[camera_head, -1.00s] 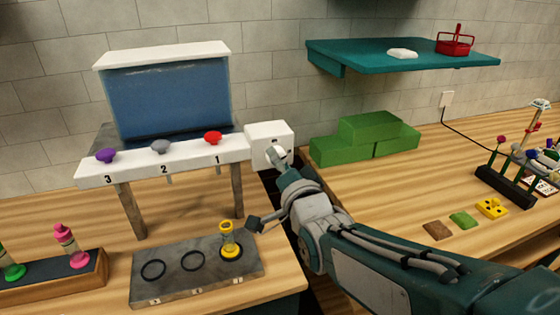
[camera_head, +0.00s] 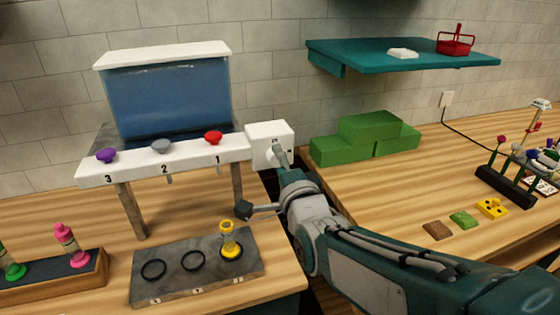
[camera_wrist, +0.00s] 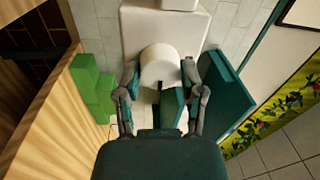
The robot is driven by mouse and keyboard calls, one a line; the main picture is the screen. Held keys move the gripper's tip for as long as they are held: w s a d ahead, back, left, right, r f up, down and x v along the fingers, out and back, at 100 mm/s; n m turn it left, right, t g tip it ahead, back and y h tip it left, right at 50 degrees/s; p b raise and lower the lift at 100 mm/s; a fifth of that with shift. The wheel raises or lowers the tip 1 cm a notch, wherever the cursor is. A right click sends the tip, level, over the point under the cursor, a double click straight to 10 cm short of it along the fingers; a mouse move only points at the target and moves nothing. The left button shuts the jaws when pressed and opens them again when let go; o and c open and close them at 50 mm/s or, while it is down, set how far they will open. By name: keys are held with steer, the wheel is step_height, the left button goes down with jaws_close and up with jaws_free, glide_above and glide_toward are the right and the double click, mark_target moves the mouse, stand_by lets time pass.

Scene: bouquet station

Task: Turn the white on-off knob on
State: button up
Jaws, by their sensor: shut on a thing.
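The white on-off knob (camera_wrist: 160,68) is a round white cylinder in the wrist view. It sticks out from a white box (camera_wrist: 165,28). My gripper (camera_wrist: 160,77) is shut on the knob, one finger on each side. In the head view the white box (camera_head: 262,131) stands at the right end of the dispenser's white shelf, and my gripper (camera_head: 279,152) reaches its front. The knob is mostly hidden behind my gripper there, and I cannot tell its on-off setting.
The dispenser has a blue tank (camera_head: 168,100) and purple, grey and red knobs. A yellow hourglass-like piece (camera_head: 229,240) stands on a grey plate (camera_head: 145,290) below. Green blocks (camera_head: 370,130) lie to the right. A teal shelf (camera_head: 350,55) hangs above.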

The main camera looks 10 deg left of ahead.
steer(key=shift+f, duration=0.3)
steer(key=o, duration=1.1)
steer(key=shift+o, duration=0.2)
steer(key=shift+r, duration=0.1)
steer(key=v, duration=0.7)
steer(key=shift+s+d, duration=0.1)
steer(key=shift+d, duration=0.05)
